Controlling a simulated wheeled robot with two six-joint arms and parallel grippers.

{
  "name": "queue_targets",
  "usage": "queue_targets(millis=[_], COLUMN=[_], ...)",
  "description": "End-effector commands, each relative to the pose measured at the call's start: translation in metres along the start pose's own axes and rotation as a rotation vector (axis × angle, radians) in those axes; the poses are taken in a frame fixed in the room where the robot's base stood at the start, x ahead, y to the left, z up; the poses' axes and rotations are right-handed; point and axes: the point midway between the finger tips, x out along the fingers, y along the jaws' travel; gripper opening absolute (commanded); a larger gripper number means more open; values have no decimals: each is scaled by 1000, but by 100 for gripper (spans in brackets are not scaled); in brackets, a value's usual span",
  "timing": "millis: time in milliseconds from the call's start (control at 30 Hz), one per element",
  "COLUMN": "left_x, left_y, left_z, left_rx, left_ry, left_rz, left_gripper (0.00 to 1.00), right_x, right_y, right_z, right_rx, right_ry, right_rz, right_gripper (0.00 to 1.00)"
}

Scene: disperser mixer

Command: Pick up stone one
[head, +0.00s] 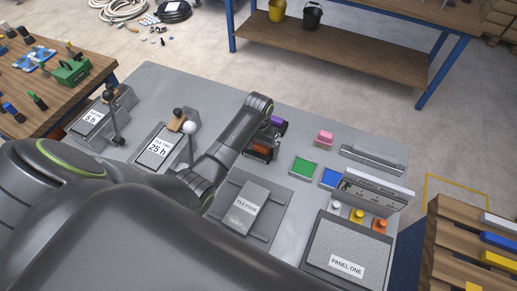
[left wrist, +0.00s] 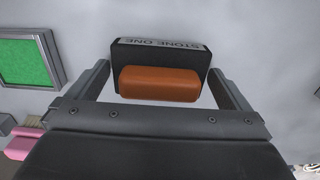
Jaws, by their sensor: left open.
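Stone one (left wrist: 160,52) shows in the left wrist view as a dark block with a "STONE ONE" label and a rounded orange-brown piece (left wrist: 160,84) on its near side. In the head view its brown part (head: 261,153) shows beside my left arm. My left gripper (left wrist: 162,82) is open, with one finger on each side of the block and a visible gap at both sides. In the head view my left gripper (head: 266,140) is partly hidden by its own wrist. My right gripper is not in view.
A purple piece (head: 278,122) lies just behind the gripper. A pink block (head: 324,138), a green pad (head: 303,168) and a blue pad (head: 330,178) are to the right. A labelled plate (head: 246,208) lies nearer.

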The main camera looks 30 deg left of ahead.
Motion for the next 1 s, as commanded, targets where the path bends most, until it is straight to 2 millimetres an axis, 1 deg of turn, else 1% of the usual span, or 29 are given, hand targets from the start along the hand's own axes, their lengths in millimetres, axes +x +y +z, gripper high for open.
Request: queue_targets(millis=[100,400,433,633,733,867,1000], left_x=[0,0,-1,-2,-6,-24,-50], left_y=[0,0,0,0,0,0,0], left_z=[0,0,-1,-1,-1,-2,-2], left_rx=[0,0,0,0,0,0,0], left_ry=[0,0,2,2,4,6,7], left_rz=[0,0,0,0,0,0,-1], left_gripper=[100,61,59,59,59,59,59], right_x=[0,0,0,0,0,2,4], right_y=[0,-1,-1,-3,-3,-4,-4], right_z=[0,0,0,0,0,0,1], right_rx=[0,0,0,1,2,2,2], right_ry=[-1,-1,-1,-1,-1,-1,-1], right_rz=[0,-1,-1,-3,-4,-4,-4], right_gripper=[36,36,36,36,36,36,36])
